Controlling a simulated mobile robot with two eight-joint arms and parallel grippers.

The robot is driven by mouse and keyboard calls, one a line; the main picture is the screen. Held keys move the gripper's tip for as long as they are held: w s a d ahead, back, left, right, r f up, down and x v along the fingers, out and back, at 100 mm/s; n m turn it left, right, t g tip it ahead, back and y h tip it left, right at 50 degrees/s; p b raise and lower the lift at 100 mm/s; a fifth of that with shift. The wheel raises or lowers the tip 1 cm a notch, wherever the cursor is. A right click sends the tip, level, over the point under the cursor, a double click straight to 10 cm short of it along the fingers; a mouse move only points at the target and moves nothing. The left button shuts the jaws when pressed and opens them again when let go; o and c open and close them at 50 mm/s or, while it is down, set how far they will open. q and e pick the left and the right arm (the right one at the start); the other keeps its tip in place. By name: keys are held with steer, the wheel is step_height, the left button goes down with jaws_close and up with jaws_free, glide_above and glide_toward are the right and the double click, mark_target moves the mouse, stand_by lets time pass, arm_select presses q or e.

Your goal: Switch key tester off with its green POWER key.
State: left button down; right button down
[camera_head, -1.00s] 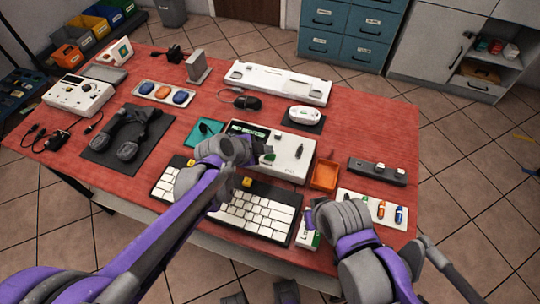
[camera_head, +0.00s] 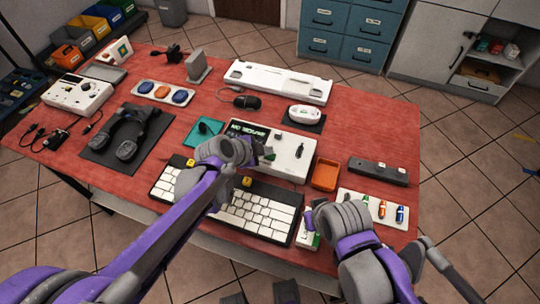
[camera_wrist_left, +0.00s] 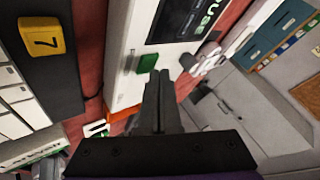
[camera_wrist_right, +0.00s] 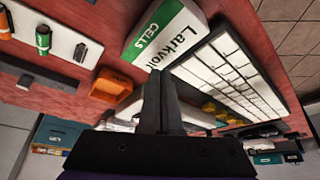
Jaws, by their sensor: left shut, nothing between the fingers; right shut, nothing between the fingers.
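The key tester (camera_head: 295,148) is a white box with a dark display (camera_head: 245,130) at the middle of the red table. Green text is lit on the display. Its green POWER key (camera_wrist_left: 148,63) stands on the white top face in the left wrist view. My left gripper (camera_head: 266,153) is shut and empty, its fingertips beside the green key; I cannot tell whether they touch it. My right gripper (camera_head: 309,214) is shut and empty near the table's front edge, beside a green and white cells box (camera_wrist_right: 165,35).
A keyboard (camera_head: 255,213) with a yellow key (camera_wrist_left: 41,37) lies in front of the tester. An orange tray (camera_head: 325,174) and a dark strip (camera_head: 378,171) are to its right. A black mouse (camera_head: 247,102) and a white panel (camera_head: 280,82) lie behind it.

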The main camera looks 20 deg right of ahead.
mark_target(266, 158)
arm_select(q)
steer(key=shift+f+b, duration=0.3)
steer(key=shift+f, duration=0.1)
arm_select(e)
steer(key=shift+f, duration=0.35)
arm_select(q)
steer(key=shift+r, duration=0.1)
arm_select(e)
steer(key=shift+r, duration=0.1)
arm_select(q)
steer(key=shift+r+p, duration=0.65)
steer(key=shift+r, duration=0.15)
arm_select(e)
steer(key=shift+w+r, duration=0.1)
steer(key=shift+r, duration=0.5)
